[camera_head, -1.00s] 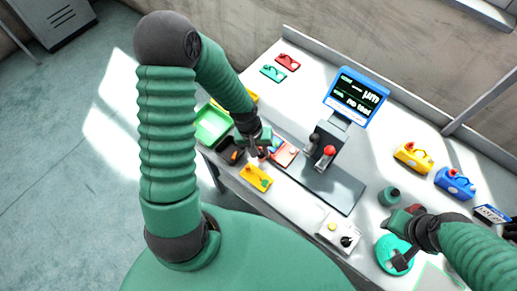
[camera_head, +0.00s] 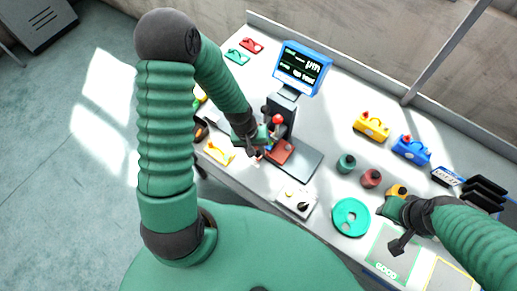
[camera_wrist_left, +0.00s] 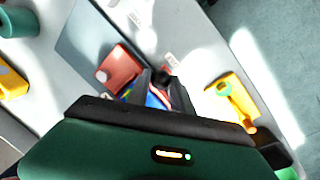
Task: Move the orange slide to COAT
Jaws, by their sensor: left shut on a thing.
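The orange slide (camera_head: 282,152), a flat red-orange plate, lies on the dark base (camera_head: 300,166) below the screen. It also shows in the left wrist view (camera_wrist_left: 118,68). My left gripper (camera_head: 255,151) is at its left end and shut on it. In the left wrist view the dark fingers (camera_wrist_left: 157,86) close around a small part with blue and red on it; their grip is partly hidden. I cannot read a COAT mark. My right gripper (camera_head: 400,243) is at the right, above the table; its finger gap is unclear.
A blue-framed screen (camera_head: 303,67) stands behind the base with a red-knobbed lever (camera_head: 278,119). A yellow part (camera_head: 218,152) lies left of my left gripper. A white switch box (camera_head: 296,199) and a green ring (camera_head: 351,217) lie at the front right.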

